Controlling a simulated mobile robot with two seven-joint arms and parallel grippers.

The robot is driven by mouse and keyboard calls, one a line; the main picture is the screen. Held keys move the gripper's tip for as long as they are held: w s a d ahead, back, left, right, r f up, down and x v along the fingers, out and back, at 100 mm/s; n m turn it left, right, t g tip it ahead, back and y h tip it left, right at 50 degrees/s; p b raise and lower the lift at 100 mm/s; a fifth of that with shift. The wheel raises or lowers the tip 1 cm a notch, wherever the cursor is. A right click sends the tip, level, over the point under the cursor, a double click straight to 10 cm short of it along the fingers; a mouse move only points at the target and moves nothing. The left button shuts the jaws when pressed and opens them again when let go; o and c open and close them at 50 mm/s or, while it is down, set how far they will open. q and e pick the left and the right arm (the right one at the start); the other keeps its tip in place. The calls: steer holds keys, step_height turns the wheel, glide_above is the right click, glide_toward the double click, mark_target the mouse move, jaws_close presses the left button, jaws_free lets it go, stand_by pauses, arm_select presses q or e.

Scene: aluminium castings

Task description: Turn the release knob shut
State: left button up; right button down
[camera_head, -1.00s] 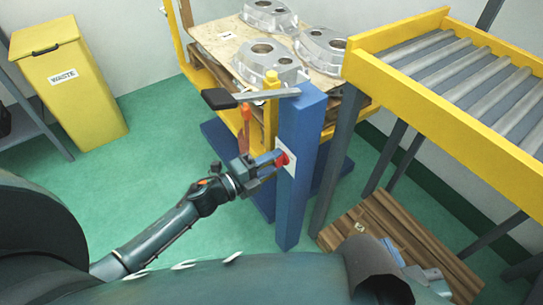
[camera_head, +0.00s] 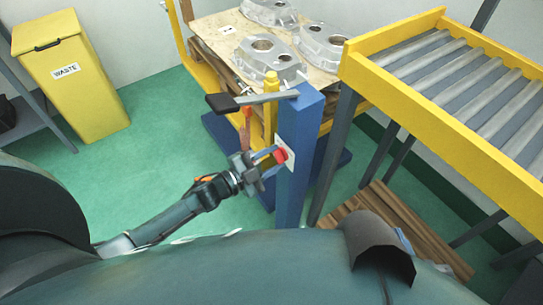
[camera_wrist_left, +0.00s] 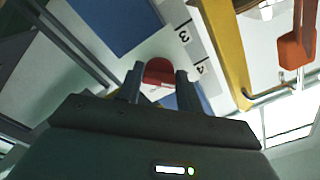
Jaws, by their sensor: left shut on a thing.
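The red release knob (camera_head: 280,155) sits on a white plate (camera_head: 290,152) on the side of the blue post (camera_head: 299,165). My left gripper (camera_head: 272,160) reaches it from the left and is shut on the knob. In the left wrist view the red knob (camera_wrist_left: 160,73) shows between the two fingers (camera_wrist_left: 158,85), with part of the plate's numbers, 3 and 4, beside it. The knob's exact turn angle cannot be told. My right gripper is not in view.
A grey lever with a black grip (camera_head: 222,102) lies across the post top. Castings (camera_head: 268,52) rest on a board behind. A yellow roller conveyor (camera_head: 440,110) stands right, a yellow waste bin (camera_head: 72,80) left. Green floor (camera_head: 130,180) is clear on the left.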

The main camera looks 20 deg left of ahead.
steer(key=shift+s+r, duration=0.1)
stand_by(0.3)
arm_select(q)
steer(key=o, duration=1)
steer(key=shift+s, duration=0.1)
steer(key=p+v, duration=0.1)
steer(key=v, duration=1.2)
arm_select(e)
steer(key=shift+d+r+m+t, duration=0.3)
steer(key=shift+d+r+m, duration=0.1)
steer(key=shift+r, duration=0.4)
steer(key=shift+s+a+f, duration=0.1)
